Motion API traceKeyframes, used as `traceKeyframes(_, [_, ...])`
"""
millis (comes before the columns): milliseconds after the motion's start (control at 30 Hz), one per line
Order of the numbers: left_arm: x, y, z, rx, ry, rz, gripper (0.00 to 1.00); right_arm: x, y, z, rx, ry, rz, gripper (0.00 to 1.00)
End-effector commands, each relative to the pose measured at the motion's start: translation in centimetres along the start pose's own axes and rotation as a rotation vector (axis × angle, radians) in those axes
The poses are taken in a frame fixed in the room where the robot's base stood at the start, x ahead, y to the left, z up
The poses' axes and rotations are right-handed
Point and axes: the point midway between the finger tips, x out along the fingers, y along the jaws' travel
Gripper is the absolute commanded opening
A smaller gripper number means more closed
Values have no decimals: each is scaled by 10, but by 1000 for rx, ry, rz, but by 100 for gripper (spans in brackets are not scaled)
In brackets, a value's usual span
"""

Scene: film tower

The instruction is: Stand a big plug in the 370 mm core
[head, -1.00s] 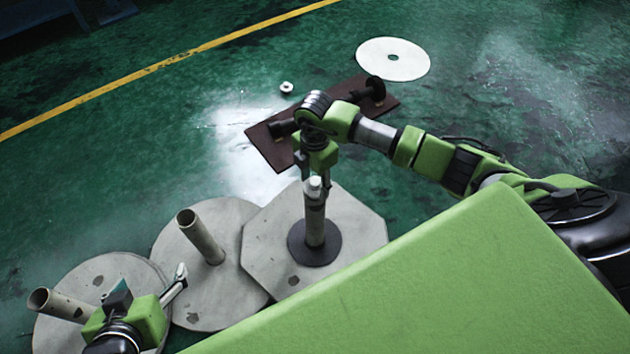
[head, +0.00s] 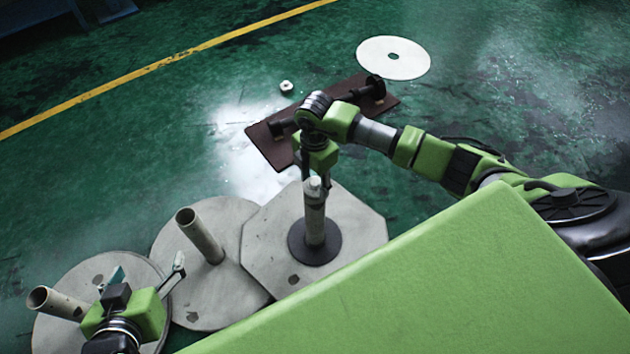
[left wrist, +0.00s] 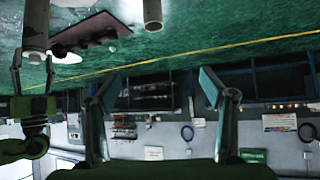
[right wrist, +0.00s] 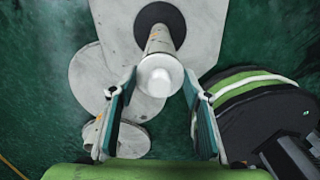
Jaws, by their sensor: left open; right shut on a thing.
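A grey core (head: 314,222) stands upright on a black round flange (head: 314,246) above an octagonal plate. A white plug (right wrist: 160,77) is at its top end, and it also shows in the head view (head: 314,184). My right gripper (head: 315,190) points down over the core, shut on the plug, with a finger on either side. How deep the plug sits is hidden. Two other open cores, one in the middle (head: 200,237) and one at the left (head: 57,303), lean in the picture. No lengths are readable. My left gripper (head: 148,274) is open and empty near the left core.
Grey round discs lie under the left and middle cores, overlapping the octagonal plate (head: 355,215). A brown board (head: 270,150) with dark parts lies behind. A small white piece (head: 286,87) and a white holed disc (head: 393,72) lie on the green floor.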

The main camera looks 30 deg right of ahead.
Motion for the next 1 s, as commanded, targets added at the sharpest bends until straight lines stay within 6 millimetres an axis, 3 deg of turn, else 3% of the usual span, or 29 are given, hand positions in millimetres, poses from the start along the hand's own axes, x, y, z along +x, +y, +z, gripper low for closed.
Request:
traceKeyframes(667, [2,3,-12,-2,53,5,75,5,0,0,0,0,0,23])
traceKeyframes(700, [2,3,-13,-2,57,5,75,5,0,0,0,0,0,52])
traceKeyframes(733, [2,3,-14,-2,59,5,75,5,0,0,0,0,0,60])
traceKeyframes(767, [2,3,-14,-2,60,5,75,5,0,0,0,0,0,64])
traceKeyframes(1000, [2,3,-14,-2,59,5,75,5,0,0,0,0,0,64])
